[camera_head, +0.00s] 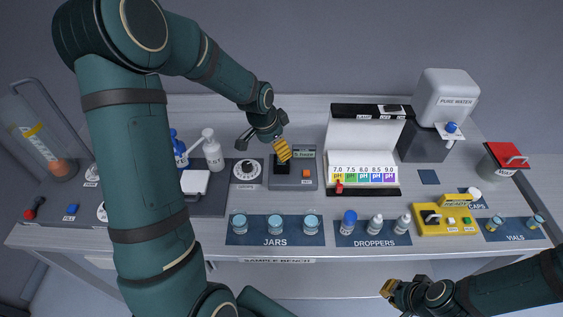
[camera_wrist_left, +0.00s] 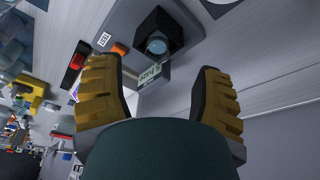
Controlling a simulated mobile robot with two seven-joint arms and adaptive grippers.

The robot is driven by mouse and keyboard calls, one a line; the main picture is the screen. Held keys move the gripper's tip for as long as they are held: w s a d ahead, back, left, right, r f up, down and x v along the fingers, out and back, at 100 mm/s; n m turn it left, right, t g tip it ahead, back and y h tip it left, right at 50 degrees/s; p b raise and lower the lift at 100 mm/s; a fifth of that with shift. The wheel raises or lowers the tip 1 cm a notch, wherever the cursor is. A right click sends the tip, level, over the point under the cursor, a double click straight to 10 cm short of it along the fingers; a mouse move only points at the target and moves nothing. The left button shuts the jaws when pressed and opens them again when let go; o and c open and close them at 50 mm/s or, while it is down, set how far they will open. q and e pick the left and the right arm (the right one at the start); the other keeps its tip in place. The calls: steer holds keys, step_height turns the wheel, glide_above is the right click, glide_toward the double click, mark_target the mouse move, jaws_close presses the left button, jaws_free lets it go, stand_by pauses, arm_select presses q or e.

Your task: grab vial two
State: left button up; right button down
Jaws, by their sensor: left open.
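My left gripper (camera_head: 284,150) hangs over the grey meter (camera_head: 305,183) with a small display, a black well (camera_head: 282,168) and an orange button. In the left wrist view its two yellow-padded fingers (camera_wrist_left: 155,66) are spread, with nothing between them. Beyond the fingertips, a round pale-blue top (camera_wrist_left: 157,45) sits in the black well; it looks like a vial. Two small vials with blue tops, one on the left (camera_head: 493,223) and one on the right (camera_head: 535,221), stand on the VIALS mat. I see no numbers on them. My right gripper (camera_head: 390,289) is at the front, apart from these.
Jars (camera_head: 275,225) and droppers (camera_head: 376,223) stand along the front edge. A pH chart box (camera_head: 362,160) is right of the meter, a dial unit (camera_head: 246,172) left of it. A yellow device (camera_head: 440,221) stands beside the VIALS mat.

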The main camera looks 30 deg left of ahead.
arm_select(q)
steer(key=x, duration=0.4)
steer(key=shift+w+d+f, duration=0.15)
steer(key=shift+d+f, duration=0.05)
steer(key=shift+f, duration=0.15)
jaws_close()
